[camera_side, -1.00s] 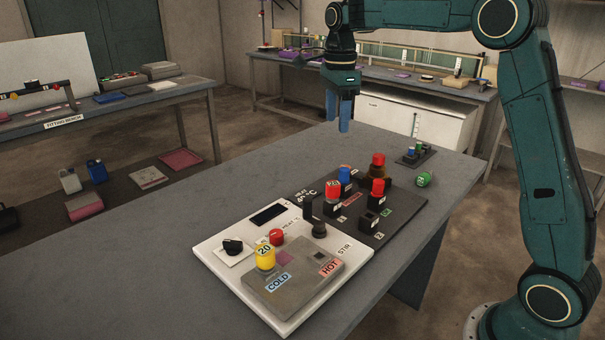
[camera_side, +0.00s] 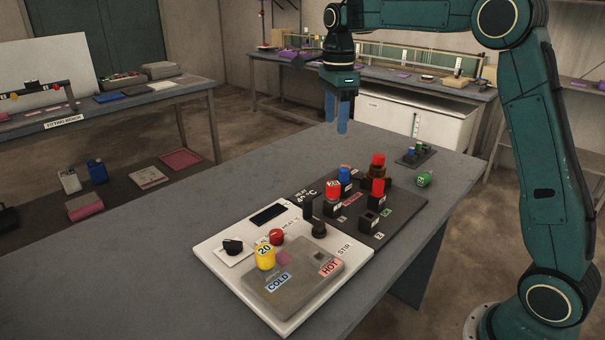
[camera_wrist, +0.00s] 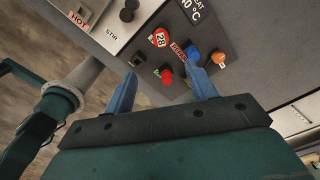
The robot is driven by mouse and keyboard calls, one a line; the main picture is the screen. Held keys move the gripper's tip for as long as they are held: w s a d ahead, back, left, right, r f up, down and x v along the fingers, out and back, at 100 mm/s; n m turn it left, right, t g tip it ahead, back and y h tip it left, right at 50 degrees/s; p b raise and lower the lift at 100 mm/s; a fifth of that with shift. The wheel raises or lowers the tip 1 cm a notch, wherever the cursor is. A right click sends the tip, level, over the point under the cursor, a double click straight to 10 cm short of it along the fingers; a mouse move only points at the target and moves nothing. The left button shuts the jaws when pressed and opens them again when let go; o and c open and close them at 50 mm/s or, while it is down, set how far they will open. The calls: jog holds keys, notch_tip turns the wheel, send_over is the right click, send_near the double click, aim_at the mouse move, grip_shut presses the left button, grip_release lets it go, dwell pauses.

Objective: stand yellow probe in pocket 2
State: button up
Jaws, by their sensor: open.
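The yellow probe (camera_side: 265,258), its cap marked 20, stands upright at the COLD side of the grey block on the white hot plate. It does not show in the wrist view. A dark rack board (camera_side: 405,214) lies beside the plate, with several pockets. That empty pocket also shows in the wrist view (camera_wrist: 138,60). My gripper (camera_side: 336,122) is open and empty, high above the table's far part, well away from the yellow probe. Its fingers (camera_wrist: 163,78) point down.
Red probes (camera_side: 378,188) and a blue one (camera_side: 344,175) stand in the rack. A green item (camera_side: 424,179) lies near the table's right edge by a small dark stand (camera_side: 415,157). Black knobs rise from the plate. The table's left part is clear.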

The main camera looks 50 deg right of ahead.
jog(key=a+f+n, duration=0.2)
jog(key=a, duration=0.6)
jog(key=a+f+n, duration=0.1)
jog(key=a+f, duration=0.2)
jog(key=a, duration=0.4)
jog(key=n, duration=0.3)
send_over(265, 250)
notch_tip(265, 250, down, 4)
jog(key=shift+f, duration=0.1)
jog(key=shift+f, duration=0.1)
jog(key=shift+f, duration=4.9)
jog(key=shift+c, duration=0.3)
grip_shut()
